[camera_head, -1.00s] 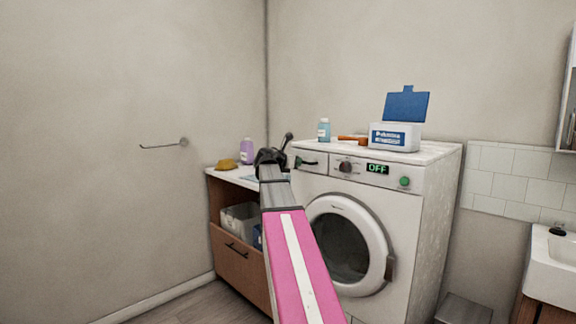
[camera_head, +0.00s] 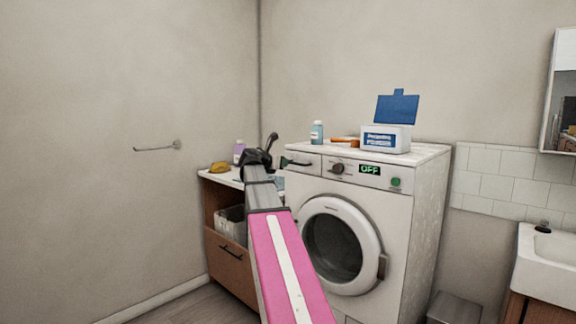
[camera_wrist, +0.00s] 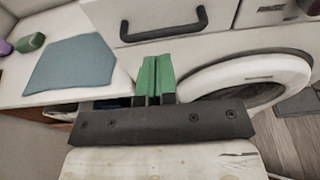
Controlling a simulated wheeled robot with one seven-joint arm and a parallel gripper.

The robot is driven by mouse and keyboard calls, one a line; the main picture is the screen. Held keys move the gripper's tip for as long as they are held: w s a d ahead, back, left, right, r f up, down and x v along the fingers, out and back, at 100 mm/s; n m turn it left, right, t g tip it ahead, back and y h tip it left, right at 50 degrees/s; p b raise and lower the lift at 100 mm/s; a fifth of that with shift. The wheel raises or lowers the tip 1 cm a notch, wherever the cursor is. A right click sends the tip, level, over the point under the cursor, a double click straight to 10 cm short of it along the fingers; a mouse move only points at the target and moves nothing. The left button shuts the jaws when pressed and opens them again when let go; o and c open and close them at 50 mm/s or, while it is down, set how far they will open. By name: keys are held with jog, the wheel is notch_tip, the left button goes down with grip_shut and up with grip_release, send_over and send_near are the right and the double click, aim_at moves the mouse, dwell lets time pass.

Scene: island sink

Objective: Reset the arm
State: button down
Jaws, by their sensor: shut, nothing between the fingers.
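My arm reaches forward from the bottom of the head view, a pink link with a white stripe and then a grey section. My gripper shows in the wrist view (camera_wrist: 155,78) with its two green fingers together and nothing between them. The fingers point toward the front of the washing machine (camera_head: 345,235), just below its drawer handle (camera_wrist: 163,27). They look apart from the machine. In the head view the fingers are hidden behind the dark wrist.
Left of the machine, a wooden cabinet (camera_head: 229,267) bears a blue-grey cloth (camera_wrist: 70,64), a yellow item (camera_head: 219,168) and a purple bottle (camera_head: 239,147). On the machine stand a blue bottle (camera_head: 316,132) and an open-lidded white-blue box (camera_head: 386,139). A sink (camera_head: 547,260) is at right.

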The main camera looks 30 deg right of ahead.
jog(key=v, duration=0.9)
jog(key=s+a+f+m+g+y, duration=0.1)
jog(key=s+a+f+m+y, duration=0.15)
jog(key=f, duration=0.85)
jog(key=s+a+f+m+y, duration=0.1)
jog(key=a+f+m+y, duration=0.25)
jog(key=f, duration=0.75)
jog(key=s+a+f+m+g+y, duration=0.15)
jog(key=a+f+m, duration=0.25)
jog(key=f, duration=0.7)
jog(key=s+a+f+m+g+y, duration=0.1)
jog(key=s+a+f+m+y, duration=0.1)
jog(key=s+a+f+m, duration=0.2)
jog(key=s+a+f+m+g+y, duration=0.1)
jog(key=s+a+f+m+y, duration=0.2)
jog(key=s+f, duration=0.3)
jog(key=s+a+f+m+g+y, duration=0.1)
jog(key=s+a+f+m, duration=0.4)
jog(key=f, duration=0.6)
jog(key=shift+s+a+y, duration=0.25)
jog(key=shift+a+y, duration=0.15)
jog(key=shift+y, duration=0.25)
jog(key=shift+d+f, duration=0.1)
jog(key=shift+f, duration=0.05)
